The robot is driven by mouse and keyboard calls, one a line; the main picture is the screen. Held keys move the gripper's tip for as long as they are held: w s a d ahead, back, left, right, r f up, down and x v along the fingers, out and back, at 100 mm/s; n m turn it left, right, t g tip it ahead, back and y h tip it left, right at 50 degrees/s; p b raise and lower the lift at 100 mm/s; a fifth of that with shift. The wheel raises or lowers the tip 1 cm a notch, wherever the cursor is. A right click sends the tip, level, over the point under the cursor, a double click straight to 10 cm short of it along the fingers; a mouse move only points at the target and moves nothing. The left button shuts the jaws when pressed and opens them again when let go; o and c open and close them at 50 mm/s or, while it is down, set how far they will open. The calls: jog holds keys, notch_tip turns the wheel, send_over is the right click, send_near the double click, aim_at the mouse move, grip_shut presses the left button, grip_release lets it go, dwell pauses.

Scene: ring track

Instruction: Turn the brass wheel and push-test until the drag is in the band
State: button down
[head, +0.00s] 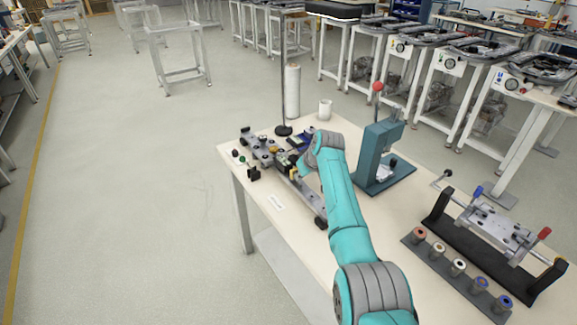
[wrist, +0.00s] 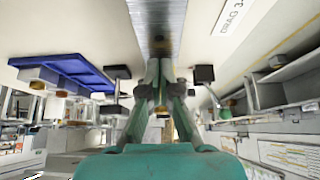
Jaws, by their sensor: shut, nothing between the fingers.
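A dark metal track fixture (head: 308,196) lies along the left part of the bench, with small knobs and brass-coloured round parts (head: 273,150) at its far end. I cannot tell which of these is the brass wheel. My gripper (head: 294,170) is over the fixture, partly hidden by my teal arm. In the wrist view my gripper (wrist: 158,66) is shut and empty, its fingertips close to a brushed metal rail (wrist: 158,22); contact is unclear. A white label (wrist: 236,14) reads "DRAG 3", the rest cut off. The label also shows in the head view (head: 277,202).
A blue tray (wrist: 62,70) is left of the fingers in the wrist view. A teal press with a red knob (head: 378,150), a black-framed clamp fixture (head: 490,230) and a rack of several coloured-top spools (head: 458,267) stand to the right.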

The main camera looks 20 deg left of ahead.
jog(key=shift+w+a, duration=0.35)
jog(key=shift+a, duration=0.15)
jog(key=shift+w+a, duration=0.25)
jog(key=shift+a, duration=0.15)
jog(key=shift+d, duration=0.15)
jog(key=shift+s+d+r, duration=0.9)
jog(key=shift+d+r, duration=0.1)
jog(key=shift+d, duration=0.05)
jog(key=shift+r, duration=0.1)
notch_tip(320, 180, up, 7)
dwell(0.7)
